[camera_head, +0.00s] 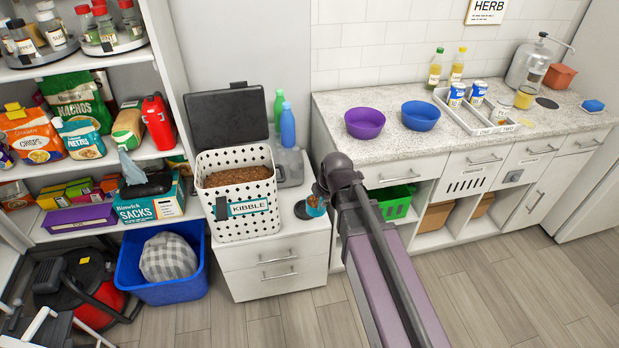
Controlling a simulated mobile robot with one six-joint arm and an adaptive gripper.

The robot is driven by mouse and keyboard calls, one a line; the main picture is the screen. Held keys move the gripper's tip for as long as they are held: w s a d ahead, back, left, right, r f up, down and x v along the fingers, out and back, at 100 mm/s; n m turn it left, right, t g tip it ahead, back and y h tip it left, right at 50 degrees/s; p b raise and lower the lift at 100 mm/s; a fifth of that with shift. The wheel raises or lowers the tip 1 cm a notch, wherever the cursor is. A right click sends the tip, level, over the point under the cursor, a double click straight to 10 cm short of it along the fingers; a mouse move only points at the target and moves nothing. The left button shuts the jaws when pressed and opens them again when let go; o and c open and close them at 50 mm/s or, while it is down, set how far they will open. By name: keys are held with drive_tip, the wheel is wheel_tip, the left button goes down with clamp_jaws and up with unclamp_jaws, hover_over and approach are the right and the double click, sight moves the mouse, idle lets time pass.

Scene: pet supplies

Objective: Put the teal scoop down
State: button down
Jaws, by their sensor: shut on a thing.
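The teal scoop (316,210) is above the low white drawer cabinet, just right of the kibble bin. Something brown like kibble shows at its top. My gripper (306,207) is shut on the scoop, and my arm's dark wrist partly covers the view there. I cannot tell whether the scoop touches the cabinet top (292,222). The white perforated bin (237,215), labelled KIBBLE, stands open and full of brown kibble on the same cabinet, with its dark lid raised behind.
A green bottle (279,110) and a blue bottle (287,128) stand behind the bin. A purple bowl (365,123), a blue bowl (420,116) and a white tray of cans (465,115) sit on the right counter. A blue tub (160,290) is on the floor at left.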

wheel_tip(320, 180, down, 14)
drive_tip(key=b, duration=1.3)
drive_tip(key=shift+a+r, duration=0.15)
drive_tip(key=shift+r, duration=0.1)
drive_tip(key=shift+s, duration=0.1)
drive_tip(key=w+a+f+b, duration=0.1)
drive_tip(key=w+a, duration=0.3)
drive_tip(key=w, duration=1)
drive_tip(key=shift+f, duration=0.15)
drive_tip(key=shift+w, duration=0.2)
drive_tip(key=shift+d+b+x, duration=0.2)
drive_tip(key=shift+b+x, duration=1.7)
drive_tip(key=shift+b, duration=0.05)
drive_tip(key=shift+s+f, duration=0.1)
drive_tip(key=shift+f, duration=0.1)
drive_tip(key=c, duration=0.5)
unclamp_jaws()
drive_tip(key=shift+c, duration=0.2)
